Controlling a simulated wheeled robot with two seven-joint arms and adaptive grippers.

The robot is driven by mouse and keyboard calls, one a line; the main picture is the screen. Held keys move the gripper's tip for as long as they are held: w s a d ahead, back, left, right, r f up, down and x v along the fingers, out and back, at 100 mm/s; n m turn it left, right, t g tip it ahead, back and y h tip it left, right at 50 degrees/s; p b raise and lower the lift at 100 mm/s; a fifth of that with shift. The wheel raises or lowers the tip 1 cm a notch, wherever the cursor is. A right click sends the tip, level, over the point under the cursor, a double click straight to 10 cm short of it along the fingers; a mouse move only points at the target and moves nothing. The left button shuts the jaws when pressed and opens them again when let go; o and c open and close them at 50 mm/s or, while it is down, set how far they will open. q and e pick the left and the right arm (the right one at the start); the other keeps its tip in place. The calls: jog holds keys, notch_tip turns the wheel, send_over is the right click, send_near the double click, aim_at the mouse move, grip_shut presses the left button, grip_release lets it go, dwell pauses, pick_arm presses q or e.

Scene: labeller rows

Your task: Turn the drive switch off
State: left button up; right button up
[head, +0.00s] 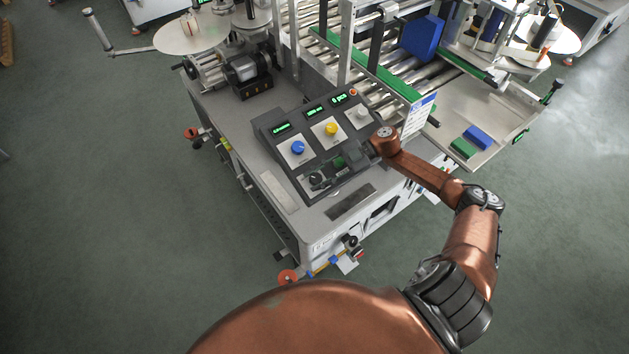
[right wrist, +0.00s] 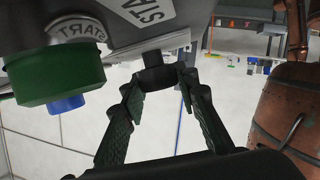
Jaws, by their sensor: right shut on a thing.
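The dark control panel (head: 290,128) of the labeller carries a black rotary switch (head: 317,180) at its lower left corner. My right gripper (head: 322,179) reaches across the lower panel from the right and covers part of the switch. In the right wrist view, the fingers of my right gripper (right wrist: 160,82) are closed around the black switch knob (right wrist: 155,60). The green START button (head: 340,161) is beside the gripper; it shows large at the left in the right wrist view (right wrist: 60,80). The knob's pointer and labels are too small or hidden to read. My left gripper is not in view.
Blue (head: 298,147), yellow (head: 330,129) and pale (head: 362,112) knobs sit on white plates above, beneath green displays. A motor unit (head: 245,68) stands at the upper left. A roller conveyor (head: 375,75) with a blue box (head: 423,38) lies behind. The floor in front is open.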

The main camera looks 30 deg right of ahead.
aim_at(316, 179)
jog(key=shift+n+g+b, duration=0.65)
jog(key=shift+n+g, duration=0.05)
jog(key=shift+g, duration=0.2)
jog(key=o, duration=1.2)
jog(key=shift+r, duration=0.1)
notch_tip(316, 179, up, 10)
jog(key=shift+f, duration=0.1)
jog(key=shift+f, duration=0.1)
